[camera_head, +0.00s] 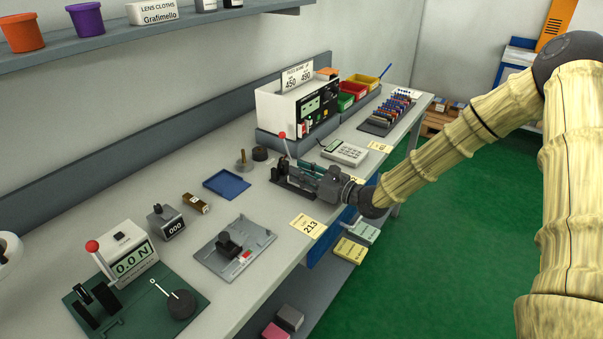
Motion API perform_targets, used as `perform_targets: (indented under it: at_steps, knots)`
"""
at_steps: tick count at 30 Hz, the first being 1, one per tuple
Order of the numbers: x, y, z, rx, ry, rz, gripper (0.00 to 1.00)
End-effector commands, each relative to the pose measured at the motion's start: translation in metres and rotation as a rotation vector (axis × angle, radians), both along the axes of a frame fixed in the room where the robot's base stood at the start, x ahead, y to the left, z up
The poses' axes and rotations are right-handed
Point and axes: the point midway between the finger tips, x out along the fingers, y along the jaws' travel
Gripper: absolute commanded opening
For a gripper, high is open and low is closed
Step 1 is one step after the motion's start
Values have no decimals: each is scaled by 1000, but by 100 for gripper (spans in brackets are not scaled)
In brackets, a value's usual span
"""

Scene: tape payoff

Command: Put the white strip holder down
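My gripper (303,172) reaches in from the right, low over the middle of the bench (262,225). Its fingers are at a dark device with a red-knobbed lever (283,143), overlapping it in the picture. The fingers are small and dark here, so I cannot tell whether they are open or shut, or whether anything is between them. I cannot make out a white strip holder for certain; it may be hidden by the gripper or too small to tell.
A blue tray (227,184) and a grey plate fixture (235,248) lie left of my gripper. A calculator-like device (344,152) and a white machine (297,105) stand beyond it. A yellow card marked 213 (308,226) lies at the front edge. Green floor (420,260) is clear.

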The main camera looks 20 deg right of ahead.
Motion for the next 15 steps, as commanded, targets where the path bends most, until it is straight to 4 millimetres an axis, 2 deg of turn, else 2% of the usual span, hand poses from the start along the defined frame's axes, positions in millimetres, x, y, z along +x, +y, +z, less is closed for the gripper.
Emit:
perform_targets:
  at_steps: [11, 15]
  knots:
    - [0, 0, 5, 0, 0, 0, 27]
    - [-11, -9, 3, 1, 0, -2, 27]
